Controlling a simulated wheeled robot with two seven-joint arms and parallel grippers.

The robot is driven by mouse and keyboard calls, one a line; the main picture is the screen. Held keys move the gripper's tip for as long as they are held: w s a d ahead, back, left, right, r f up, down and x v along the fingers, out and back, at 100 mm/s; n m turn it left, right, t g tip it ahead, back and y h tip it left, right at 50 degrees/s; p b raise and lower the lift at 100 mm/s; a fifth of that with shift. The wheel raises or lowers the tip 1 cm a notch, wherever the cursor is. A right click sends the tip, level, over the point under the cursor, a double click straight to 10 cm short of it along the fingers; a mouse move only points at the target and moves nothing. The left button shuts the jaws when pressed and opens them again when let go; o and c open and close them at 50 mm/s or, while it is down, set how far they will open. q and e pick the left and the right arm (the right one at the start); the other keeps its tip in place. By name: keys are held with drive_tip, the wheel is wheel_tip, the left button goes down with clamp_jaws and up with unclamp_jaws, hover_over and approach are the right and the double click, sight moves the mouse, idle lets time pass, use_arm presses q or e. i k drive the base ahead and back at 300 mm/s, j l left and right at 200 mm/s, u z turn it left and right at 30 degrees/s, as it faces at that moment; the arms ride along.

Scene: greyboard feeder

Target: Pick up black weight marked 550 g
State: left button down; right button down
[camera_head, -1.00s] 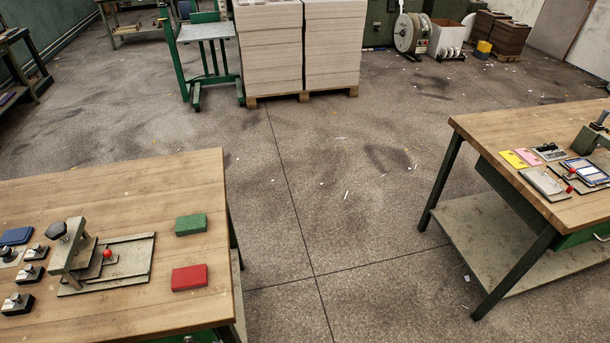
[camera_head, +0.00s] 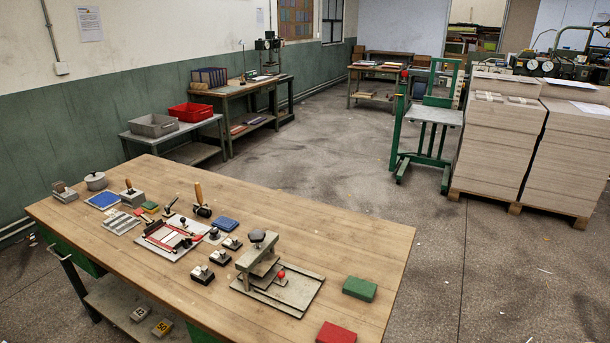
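No weight with a readable 550 g mark shows. On the lower shelf (camera_head: 113,296) of the near wooden table (camera_head: 130,258) lie two small dark blocks with markings on top. One block (camera_head: 139,313) has a pale marking and the other block (camera_head: 162,328) has a yellow one; both are too small to read. On the tabletop, three small black blocks with metal-looking tops, a front one (camera_head: 202,274), a middle one (camera_head: 220,257) and a back one (camera_head: 232,243), stand in a row. Neither of my grippers is in view.
Also on the table are a lever press (camera_head: 257,258), a red-edged jig (camera_head: 170,238), a green block (camera_head: 359,289) and a red block (camera_head: 336,333). Tall board stacks (camera_head: 500,140) stand on pallets behind right. Floor right of the table is clear.

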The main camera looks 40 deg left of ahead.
sight(201, 274)
drive_tip(key=u, duration=0.5)
drive_tip(key=j+u, duration=0.15)
drive_tip(key=u, duration=1.3)
drive_tip(key=i+j, duration=0.15)
drive_tip(key=j, duration=0.15)
drive_tip(key=i+j+z, duration=0.15)
drive_tip(key=i+j, duration=0.2)
drive_tip(key=j, duration=0.25)
drive_tip(key=z, duration=0.05)
